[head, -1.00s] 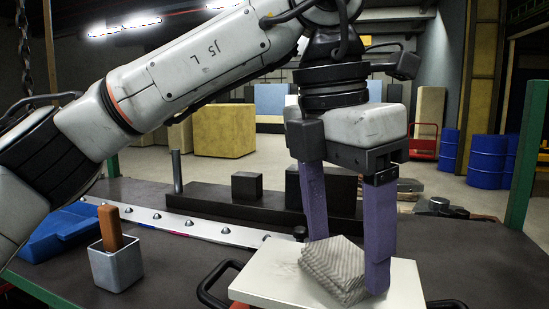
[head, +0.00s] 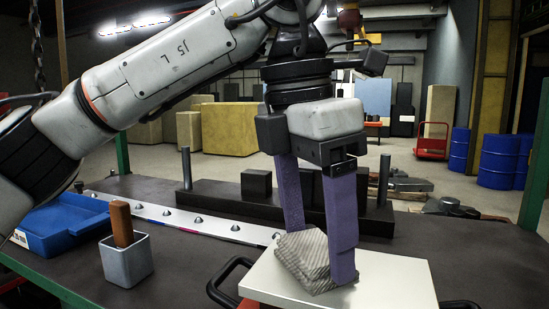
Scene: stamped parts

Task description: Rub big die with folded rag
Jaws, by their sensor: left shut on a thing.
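A grey striped folded rag (head: 303,264) is between the purple fingers of my left gripper (head: 318,255), which is shut on it. The rag is on or just above a pale plate (head: 385,283) with black handles; I cannot tell whether they touch. Behind it stands a long black die base (head: 215,200) with upright posts. It carries a smaller black block (head: 257,184) and a larger black block (head: 312,200), partly hidden by my gripper. I cannot tell which of these the task calls the big die. My right gripper is not in view.
A grey square cup (head: 127,264) holding an orange-brown bar (head: 121,224) stands at the left. A blue tray (head: 58,230) lies behind it. A pale strip with several studs (head: 198,220) runs in front of the die base. The dark table (head: 185,285) is bare between cup and plate.

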